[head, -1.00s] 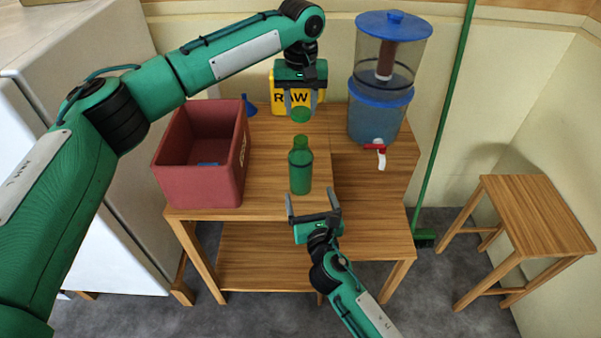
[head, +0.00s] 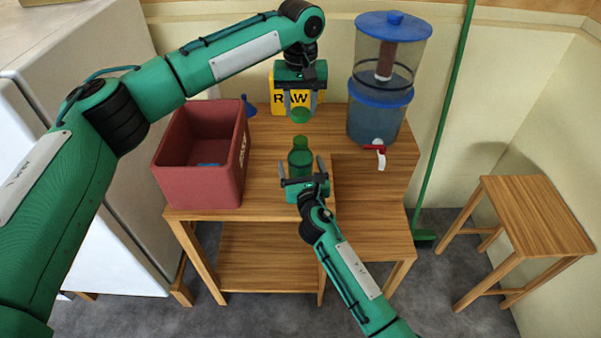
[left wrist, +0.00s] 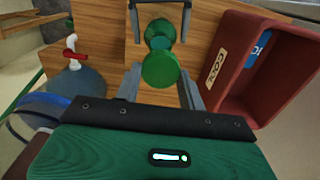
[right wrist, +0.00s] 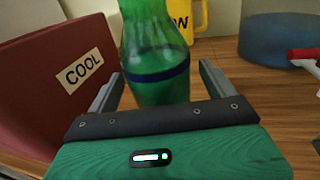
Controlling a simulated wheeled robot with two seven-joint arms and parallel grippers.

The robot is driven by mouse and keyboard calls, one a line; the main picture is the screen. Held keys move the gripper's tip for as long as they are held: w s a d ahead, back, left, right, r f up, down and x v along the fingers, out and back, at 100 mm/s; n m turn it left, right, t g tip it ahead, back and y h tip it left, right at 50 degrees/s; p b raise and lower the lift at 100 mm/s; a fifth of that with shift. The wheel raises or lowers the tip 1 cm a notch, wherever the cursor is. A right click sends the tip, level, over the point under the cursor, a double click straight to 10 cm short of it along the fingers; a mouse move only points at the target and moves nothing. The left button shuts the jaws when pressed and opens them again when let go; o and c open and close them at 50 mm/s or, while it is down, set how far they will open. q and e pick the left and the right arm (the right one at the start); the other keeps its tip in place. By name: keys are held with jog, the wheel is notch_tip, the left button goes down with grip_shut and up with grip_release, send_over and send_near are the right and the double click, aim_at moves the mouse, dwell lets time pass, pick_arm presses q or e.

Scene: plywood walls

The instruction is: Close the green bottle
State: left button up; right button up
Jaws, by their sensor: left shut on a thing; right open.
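The green bottle (head: 300,164) stands upright on the wooden table. It also shows in the left wrist view (left wrist: 160,34) and, close up with a dark band, in the right wrist view (right wrist: 156,50). My left gripper (head: 300,108) is shut on a green cap (head: 299,115), held above the bottle's neck and apart from it. In the left wrist view the cap (left wrist: 160,69) covers part of the bottle. My right gripper (head: 304,170) is open, with its fingers on either side of the bottle's lower body; I cannot tell whether they touch it.
A red box (head: 200,180) labelled COOL stands left of the bottle. A yellow RAW container (head: 284,99) and a blue funnel (head: 250,106) are behind. A water dispenser with a red-and-white tap (head: 378,120) stands right. A stool (head: 530,215) is farther right.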

jog(key=shift+w, duration=0.1)
jog(key=c, duration=1.5)
pick_arm(q)
send_over(301, 139)
jog(key=shift+w+f, duration=0.1)
jog(key=shift+f, duration=2.35)
pick_arm(e)
jog(key=shift+o, duration=0.2)
pick_arm(q)
jog(key=shift+f, duration=0.9)
jog(key=shift+f, duration=0.55)
